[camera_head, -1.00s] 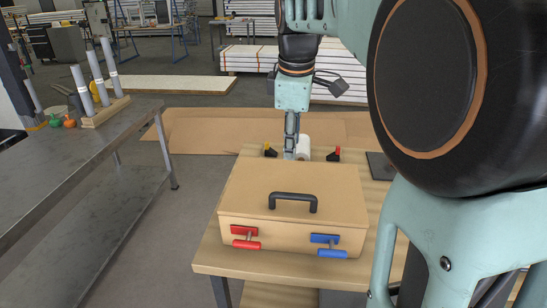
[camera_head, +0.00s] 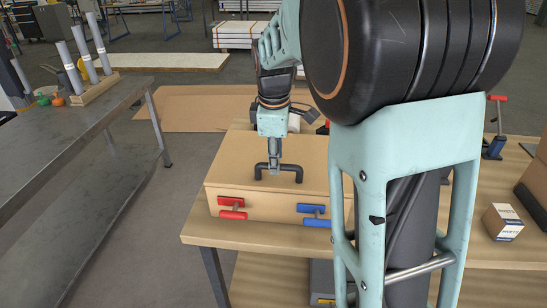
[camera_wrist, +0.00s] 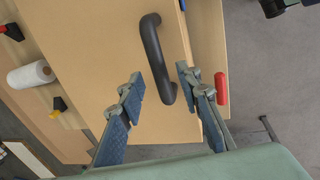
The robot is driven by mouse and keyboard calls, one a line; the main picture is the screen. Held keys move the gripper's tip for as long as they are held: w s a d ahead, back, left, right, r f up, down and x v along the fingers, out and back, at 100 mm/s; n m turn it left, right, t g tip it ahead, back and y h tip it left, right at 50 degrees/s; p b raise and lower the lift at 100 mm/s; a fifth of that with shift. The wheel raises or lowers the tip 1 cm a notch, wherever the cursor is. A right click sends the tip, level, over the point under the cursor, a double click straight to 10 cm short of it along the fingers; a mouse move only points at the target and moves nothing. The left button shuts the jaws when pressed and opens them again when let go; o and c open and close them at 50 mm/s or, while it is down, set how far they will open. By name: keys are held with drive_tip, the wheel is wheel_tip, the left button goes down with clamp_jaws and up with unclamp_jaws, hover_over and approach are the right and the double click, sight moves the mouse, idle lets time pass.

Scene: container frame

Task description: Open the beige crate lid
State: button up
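The beige crate (camera_head: 225,190) stands on a wooden table with its lid (camera_head: 225,160) down. A dark handle (camera_head: 299,176) is on the lid, and a red latch (camera_head: 232,208) and a blue latch (camera_head: 314,215) are on the front. My gripper (camera_head: 274,174) points down over the lid at the handle. In the wrist view my gripper (camera_wrist: 160,75) is open, and one end of the handle (camera_wrist: 151,45) shows between its fingertips. I cannot tell whether the fingers touch it. My arm hides the crate's right part in the head view.
A grey metal table (camera_head: 80,130) stands at the left across a floor gap. A small box (camera_head: 502,222) and a red-handled clamp (camera_head: 494,140) are on the wooden table at the right. In the wrist view a white roll (camera_wrist: 30,76) lies beside the crate.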

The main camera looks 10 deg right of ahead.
drive_tip(key=shift+w+f, duration=0.15)
drive_tip(key=shift+f, duration=0.6)
clamp_jaws()
